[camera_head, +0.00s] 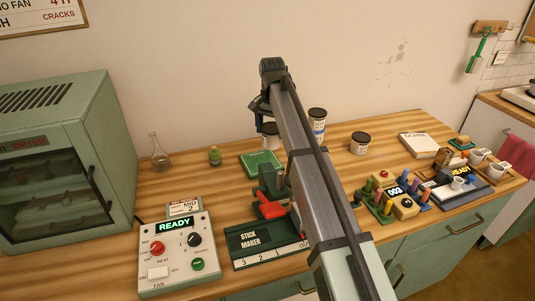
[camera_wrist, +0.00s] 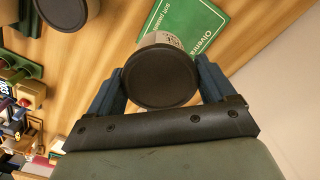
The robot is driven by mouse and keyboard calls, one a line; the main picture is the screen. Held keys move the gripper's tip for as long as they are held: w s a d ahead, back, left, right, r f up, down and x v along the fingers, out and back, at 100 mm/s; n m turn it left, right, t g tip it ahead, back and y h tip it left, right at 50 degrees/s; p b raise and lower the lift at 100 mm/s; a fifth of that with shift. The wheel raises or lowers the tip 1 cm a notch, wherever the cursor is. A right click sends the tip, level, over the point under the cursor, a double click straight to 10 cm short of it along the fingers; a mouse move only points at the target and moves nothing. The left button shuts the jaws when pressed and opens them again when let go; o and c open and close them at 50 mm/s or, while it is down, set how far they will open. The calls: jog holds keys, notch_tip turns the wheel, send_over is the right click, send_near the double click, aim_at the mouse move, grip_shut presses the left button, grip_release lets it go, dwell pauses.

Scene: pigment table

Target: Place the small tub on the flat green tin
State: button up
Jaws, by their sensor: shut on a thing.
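The small tub, white with a dark round lid, is between the blue fingers of my gripper in the wrist view (camera_wrist: 160,78). My gripper (camera_wrist: 160,84) is shut on it, one finger on each side. In the head view the tub (camera_head: 269,142) shows beside my arm, which hides part of it. The flat green tin (camera_head: 262,163) lies on the wooden table just in front of the tub. The tin also shows in the wrist view (camera_wrist: 188,28), beyond the tub and partly covered by it. The gap between tub and table is hard to judge.
A taller dark-lidded tub (camera_head: 318,127) and another tub (camera_head: 360,144) stand to the right. A small green jar (camera_head: 215,156) and a glass flask (camera_head: 159,158) stand left of the tin. A red-and-green press (camera_head: 268,207) and a stick maker box are in front.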

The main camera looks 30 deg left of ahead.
aim_at(272, 127)
jog(key=shift+f, duration=4.2)
jog(key=shift+f, duration=0.15)
jog(key=o, duration=1.2)
jog(key=shift+c, duration=0.2)
notch_tip(272, 127, up, 12)
jog(key=shift+r, duration=0.15)
